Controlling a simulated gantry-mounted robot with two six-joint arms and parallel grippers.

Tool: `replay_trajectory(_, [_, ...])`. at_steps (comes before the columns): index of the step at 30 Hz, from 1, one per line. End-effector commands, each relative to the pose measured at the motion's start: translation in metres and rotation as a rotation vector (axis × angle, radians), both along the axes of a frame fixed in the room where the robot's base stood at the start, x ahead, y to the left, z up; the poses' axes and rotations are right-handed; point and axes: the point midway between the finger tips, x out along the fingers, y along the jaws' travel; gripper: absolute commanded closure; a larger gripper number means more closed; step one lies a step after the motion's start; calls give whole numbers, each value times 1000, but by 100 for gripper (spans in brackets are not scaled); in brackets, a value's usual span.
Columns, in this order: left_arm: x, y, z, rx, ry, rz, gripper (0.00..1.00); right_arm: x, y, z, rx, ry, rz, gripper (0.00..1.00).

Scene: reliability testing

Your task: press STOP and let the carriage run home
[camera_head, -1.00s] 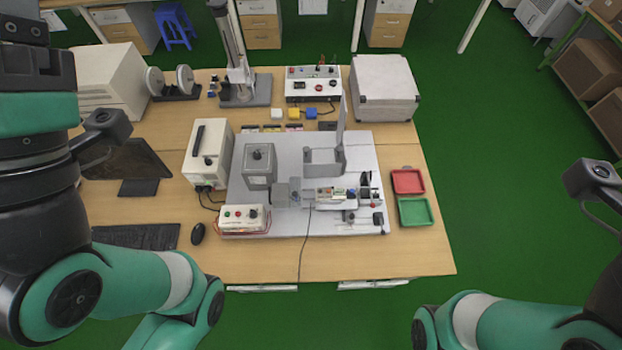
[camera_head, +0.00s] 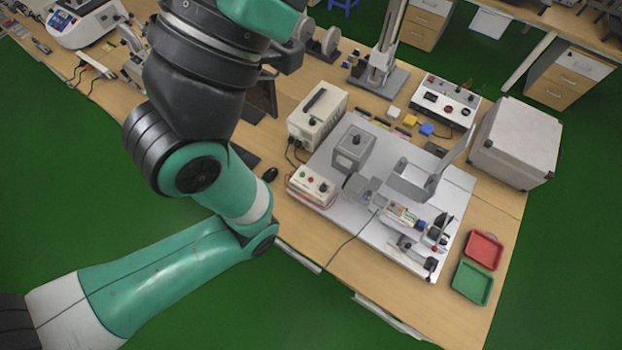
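A small white control box (camera_head: 313,186) sits at the near left corner of the grey base plate (camera_head: 335,222). Its top has a green button, a red button and a dark knob; their labels are too small to read. On the plate's right part is a small mechanism (camera_head: 402,214) with white, blue and black parts. Which part is the carriage, I cannot tell. My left arm fills the left and upper middle of the view, left of the control box and apart from it in the picture. Its gripper does not show. My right arm and gripper are out of view.
A grey block with a knob (camera_head: 353,149) and a beige power unit (camera_head: 317,117) stand behind the control box. A mouse (camera_head: 270,174) lies to its left. Red (camera_head: 484,250) and green (camera_head: 471,283) trays are at the right edge. A cable crosses the bare front tabletop.

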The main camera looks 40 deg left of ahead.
Motion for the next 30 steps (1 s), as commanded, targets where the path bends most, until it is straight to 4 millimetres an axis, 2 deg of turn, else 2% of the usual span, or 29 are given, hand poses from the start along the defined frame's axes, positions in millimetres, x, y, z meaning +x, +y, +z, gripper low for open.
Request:
replay_trajectory(5, [0,0,0,0,0,0,50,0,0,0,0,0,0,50])
replay_trajectory(13, [0,0,0,0,0,0,99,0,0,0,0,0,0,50])
replay_trajectory(30, [0,0,0,0,0,0,100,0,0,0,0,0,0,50])
